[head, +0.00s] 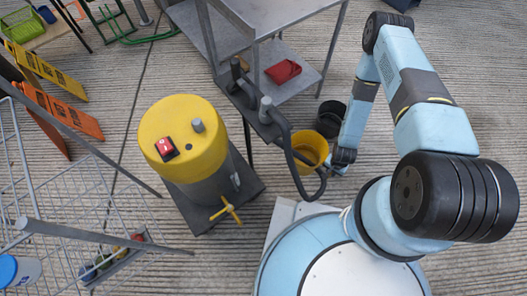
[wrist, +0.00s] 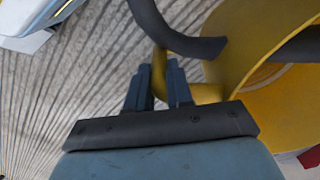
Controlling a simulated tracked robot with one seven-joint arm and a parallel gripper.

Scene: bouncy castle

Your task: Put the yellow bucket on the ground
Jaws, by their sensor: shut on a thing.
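The yellow bucket (head: 318,147) is right of centre in the head view, partly behind a black hose and beside the end of my arm. In the wrist view the yellow bucket (wrist: 235,40) fills the right side, its open mouth showing. My gripper (wrist: 160,88) is shut on a curved yellow part at the bucket's side, which looks like its handle. The gripper (head: 340,165) is small and partly hidden in the head view. I cannot tell whether the bucket's base touches the ground.
A dark container (head: 331,113) stands just behind the bucket. A metal table (head: 275,12) with a red tray (head: 283,71) is behind. A wire cart (head: 75,205) is at left. Open floor lies at upper right.

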